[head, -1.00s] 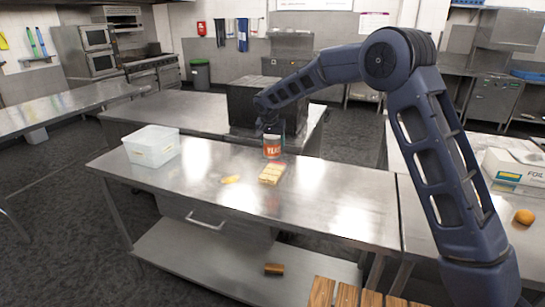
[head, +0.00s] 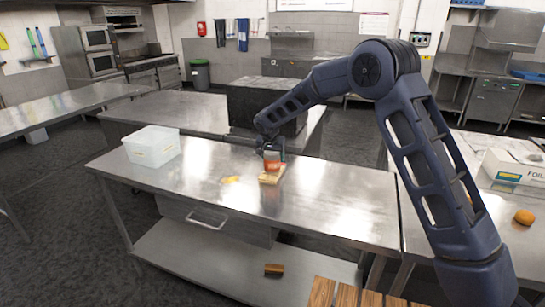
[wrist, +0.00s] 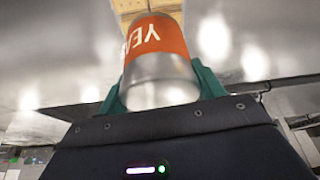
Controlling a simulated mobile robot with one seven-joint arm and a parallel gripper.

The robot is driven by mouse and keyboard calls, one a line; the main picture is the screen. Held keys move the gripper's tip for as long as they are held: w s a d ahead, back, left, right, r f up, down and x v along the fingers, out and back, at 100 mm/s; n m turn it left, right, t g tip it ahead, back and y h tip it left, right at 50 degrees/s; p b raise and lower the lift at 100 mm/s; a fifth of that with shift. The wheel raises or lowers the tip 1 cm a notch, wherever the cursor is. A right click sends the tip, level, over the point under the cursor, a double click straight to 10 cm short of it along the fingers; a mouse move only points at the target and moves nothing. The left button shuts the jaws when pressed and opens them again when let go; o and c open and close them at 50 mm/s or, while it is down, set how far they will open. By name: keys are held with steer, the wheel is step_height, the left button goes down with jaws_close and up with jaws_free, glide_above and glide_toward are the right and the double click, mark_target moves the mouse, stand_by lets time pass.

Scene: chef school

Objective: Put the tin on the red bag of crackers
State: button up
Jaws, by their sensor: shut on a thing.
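The tin (head: 271,164), silver with an orange-red label, is upright in my gripper (head: 272,152) in the head view. In the wrist view the tin (wrist: 158,80) sits between the green fingers of my gripper (wrist: 160,92), which is shut on it. I cannot tell whether the tin touches the bag. A pale part of the bag (wrist: 140,7) shows past the tin in the wrist view.
A small yellow item (head: 230,179) lies left of the bag on the steel table (head: 320,208). A clear plastic bin (head: 151,148) stands at the table's left end. A large dark box (head: 250,105) stands behind. The table's front and right are clear.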

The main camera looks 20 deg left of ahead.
steer(key=shift+f, duration=0.1)
steer(key=o, duration=1.2)
steer(key=shift+c, duration=0.2)
steer(key=v, duration=1.2)
